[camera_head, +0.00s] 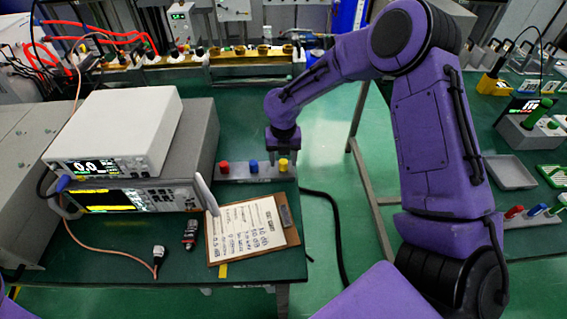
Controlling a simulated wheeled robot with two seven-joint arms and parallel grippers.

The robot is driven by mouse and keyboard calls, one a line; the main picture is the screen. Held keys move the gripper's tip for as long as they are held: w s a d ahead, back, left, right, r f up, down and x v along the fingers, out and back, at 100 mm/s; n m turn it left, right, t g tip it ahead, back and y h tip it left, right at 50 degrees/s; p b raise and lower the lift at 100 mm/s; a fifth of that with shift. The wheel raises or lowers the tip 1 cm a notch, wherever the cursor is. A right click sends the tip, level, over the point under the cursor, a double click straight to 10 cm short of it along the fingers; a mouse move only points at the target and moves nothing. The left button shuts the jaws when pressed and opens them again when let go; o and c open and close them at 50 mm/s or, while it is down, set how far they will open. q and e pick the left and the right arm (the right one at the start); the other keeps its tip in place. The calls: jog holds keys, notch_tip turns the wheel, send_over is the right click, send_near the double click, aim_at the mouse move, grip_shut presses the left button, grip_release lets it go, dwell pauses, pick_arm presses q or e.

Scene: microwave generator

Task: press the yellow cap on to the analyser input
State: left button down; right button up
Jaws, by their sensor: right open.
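The yellow cap (283,164) stands at the right end of a small grey rack (256,175), beside a blue cap (254,166) and a red cap (224,168). My right gripper (283,153) is open and points down just above the yellow cap. Its fingers are dark and small, and I cannot tell whether they touch the cap. The analyser (110,200) is the lower instrument at left, with a lit yellowish screen. Its input is too small to make out on the front panel. My left gripper is out of view.
A white instrument (120,133) reading 0.0 sits on the analyser. A clipboard (251,229), a cable connector (158,252) and a dark connector (190,234) lie on the green table (262,268). A second bench at right holds another cap rack (533,217).

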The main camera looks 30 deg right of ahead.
aim_at(283, 161)
grip_shut()
jog(key=shift+r, duration=0.1)
dwell(0.4)
jog(key=shift+r+p, duration=2.95)
jog(key=shift+p, duration=0.4)
jog(key=shift+p, duration=0.35)
